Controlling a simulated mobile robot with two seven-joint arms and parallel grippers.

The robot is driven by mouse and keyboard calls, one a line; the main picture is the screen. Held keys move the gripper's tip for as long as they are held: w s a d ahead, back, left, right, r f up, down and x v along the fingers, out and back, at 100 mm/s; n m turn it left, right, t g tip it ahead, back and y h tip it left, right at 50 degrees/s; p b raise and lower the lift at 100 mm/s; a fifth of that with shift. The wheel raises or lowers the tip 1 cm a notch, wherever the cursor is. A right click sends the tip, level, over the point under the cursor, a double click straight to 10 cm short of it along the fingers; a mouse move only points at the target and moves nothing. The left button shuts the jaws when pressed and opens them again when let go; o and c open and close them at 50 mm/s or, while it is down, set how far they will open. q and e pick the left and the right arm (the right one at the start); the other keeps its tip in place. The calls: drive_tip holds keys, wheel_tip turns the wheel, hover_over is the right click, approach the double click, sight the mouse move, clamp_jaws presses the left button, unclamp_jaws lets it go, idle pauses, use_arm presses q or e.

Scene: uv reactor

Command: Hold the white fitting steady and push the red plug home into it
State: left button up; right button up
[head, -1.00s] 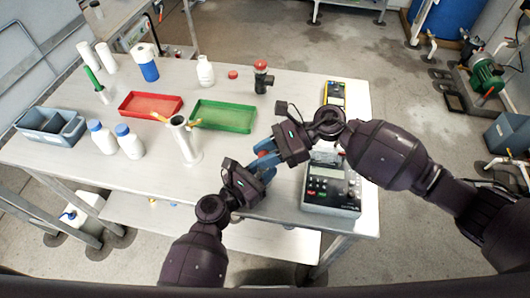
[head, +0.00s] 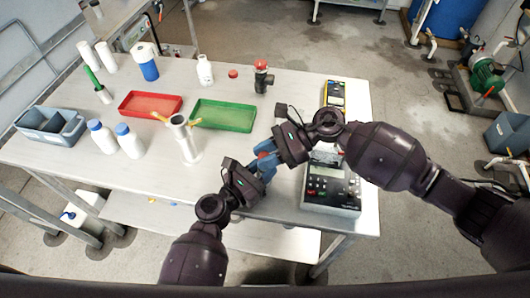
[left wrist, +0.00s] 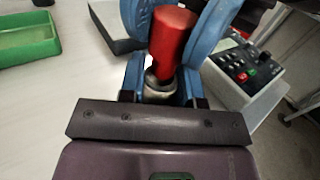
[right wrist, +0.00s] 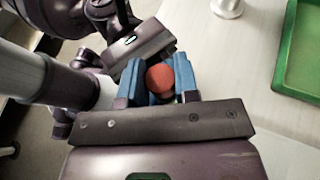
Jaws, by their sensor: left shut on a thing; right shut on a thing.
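The red plug (left wrist: 172,40) shows as a red cylinder between blue fingers in the left wrist view. In the right wrist view its rounded end (right wrist: 160,77) sits between my right gripper's (right wrist: 160,84) blue fingers, which are shut on it. A pale grey-white collar, seemingly the white fitting (left wrist: 158,88), lies at the plug's lower end, between my left gripper's (left wrist: 163,70) shut fingers. Most of the fitting is hidden, so I cannot tell how deep the plug sits. In the head view, the left (head: 266,171) and right (head: 266,151) grippers face each other closely above the table's front.
The table (head: 90,170) carries a green tray (head: 223,128), a red tray (head: 125,110), a white stand (head: 187,150) with yellow handles and several bottles. A grey instrument (head: 330,205) stands below the right arm. Bare table lies left of the grippers.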

drive_tip(key=shift+f, duration=0.6)
drive_tip(key=shift+r, duration=0.1)
drive_tip(key=shift+r, duration=0.45)
idle(0.5)
drive_tip(key=shift+f, duration=0.55)
idle(1.0)
drive_tip(key=o, duration=1)
drive_tip(key=shift+c, duration=0.2)
drive_tip(key=shift+d, duration=0.1)
drive_tip(key=v, duration=0.8)
